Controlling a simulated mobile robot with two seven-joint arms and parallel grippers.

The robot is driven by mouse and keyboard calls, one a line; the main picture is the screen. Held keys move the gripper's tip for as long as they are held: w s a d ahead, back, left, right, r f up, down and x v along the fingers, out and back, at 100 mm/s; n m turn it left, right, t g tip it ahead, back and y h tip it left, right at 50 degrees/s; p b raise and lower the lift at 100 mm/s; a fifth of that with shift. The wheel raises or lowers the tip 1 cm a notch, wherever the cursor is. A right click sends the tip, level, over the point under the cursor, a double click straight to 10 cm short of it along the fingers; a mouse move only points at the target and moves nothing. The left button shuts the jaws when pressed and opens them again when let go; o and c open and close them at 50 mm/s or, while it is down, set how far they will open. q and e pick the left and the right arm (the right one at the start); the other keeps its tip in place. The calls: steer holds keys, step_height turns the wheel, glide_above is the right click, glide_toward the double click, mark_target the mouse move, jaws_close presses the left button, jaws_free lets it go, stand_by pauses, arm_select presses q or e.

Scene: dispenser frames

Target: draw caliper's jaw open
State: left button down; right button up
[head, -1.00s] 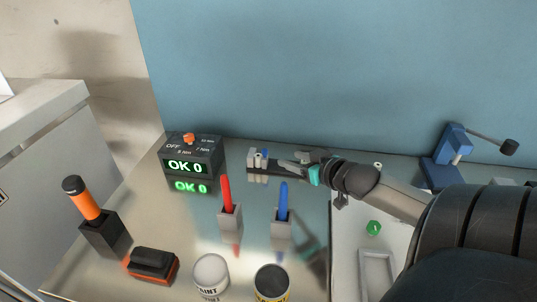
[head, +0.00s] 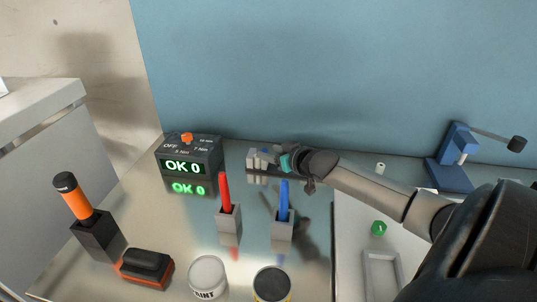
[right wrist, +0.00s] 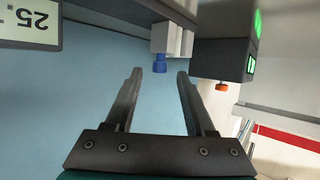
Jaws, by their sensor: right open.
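The caliper (head: 252,160) stands at the back of the table, with pale grey jaw blocks on a dark bar. In the right wrist view its grey jaw blocks (right wrist: 173,40) and a blue thumb piece (right wrist: 160,64) show at the top middle. A white display (right wrist: 30,22) reading "25." upside down shows at the top left. Nothing is held. My left gripper is out of view.
A dark box (head: 190,155) showing "OK 0" stands left of the caliper. A red tool (head: 224,192) and a blue tool (head: 284,200) stand upright in holders in front. A blue lever device (head: 454,150) is at the right. Paint cans (head: 207,275) stand at the front.

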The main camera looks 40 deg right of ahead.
steer(key=shift+x, duration=0.85)
jaws_close()
stand_by(1.0)
